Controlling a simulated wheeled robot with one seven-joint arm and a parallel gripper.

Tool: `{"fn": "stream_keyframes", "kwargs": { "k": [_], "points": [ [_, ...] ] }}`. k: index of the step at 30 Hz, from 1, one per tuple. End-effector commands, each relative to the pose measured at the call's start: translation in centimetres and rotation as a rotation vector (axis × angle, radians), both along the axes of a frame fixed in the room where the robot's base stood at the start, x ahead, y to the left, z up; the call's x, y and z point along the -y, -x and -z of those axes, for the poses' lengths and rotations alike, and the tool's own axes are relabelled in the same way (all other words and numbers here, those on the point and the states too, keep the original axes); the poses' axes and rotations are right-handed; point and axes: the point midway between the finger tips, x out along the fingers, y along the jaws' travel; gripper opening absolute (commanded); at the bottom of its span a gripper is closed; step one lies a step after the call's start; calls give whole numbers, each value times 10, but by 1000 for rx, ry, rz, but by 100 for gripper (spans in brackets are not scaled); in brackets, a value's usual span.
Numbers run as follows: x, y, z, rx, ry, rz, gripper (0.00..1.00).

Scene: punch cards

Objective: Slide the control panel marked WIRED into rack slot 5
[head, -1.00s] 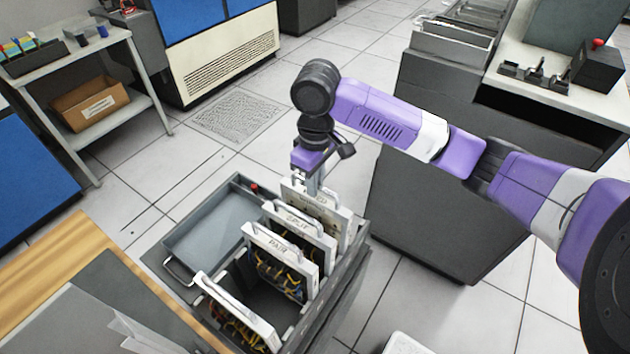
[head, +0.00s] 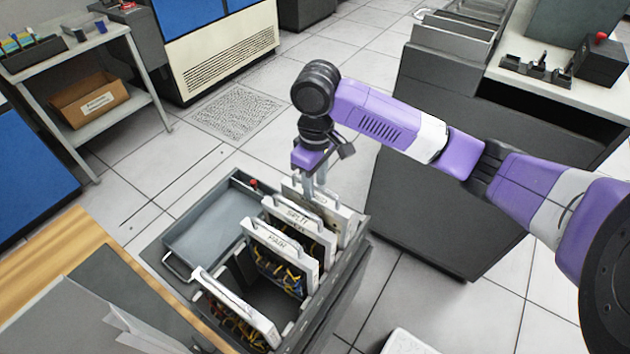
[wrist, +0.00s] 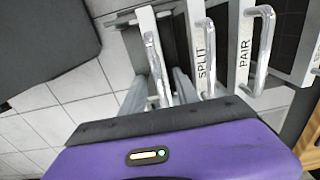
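A white-edged control panel (head: 345,220) stands upright at the far end of a grey cart, behind the panels marked SPLIT (head: 300,222) and PAIR (head: 272,241). Only "ED" of its lettering reads in the head view, so it looks like the WIRED panel. My gripper (head: 314,187) is down at its top edge. In the wrist view, the fingers (wrist: 160,92) stand apart on either side of this panel's metal handle (wrist: 155,65), with visible gaps. No slot number is readable.
Another panel (head: 235,305) stands at the cart's near end. A grey tray (head: 212,235) lies beside the panels. A dark cabinet (head: 440,220) with grey racks (head: 450,45) on top stands right of the cart. A wooden tabletop (head: 60,255) is at lower left.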

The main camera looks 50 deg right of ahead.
Motion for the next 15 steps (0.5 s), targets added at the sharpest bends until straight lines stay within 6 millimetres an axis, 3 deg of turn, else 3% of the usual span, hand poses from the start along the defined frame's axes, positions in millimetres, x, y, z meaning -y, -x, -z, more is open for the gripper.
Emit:
{"fn": "stream_keyframes", "kwargs": {
  "k": [5, 15],
  "points": [
    [-1, 0, -4, -2, -1, -1, 37],
    [1, 0, -57, 1, 0, -1, 37]
  ]
}}
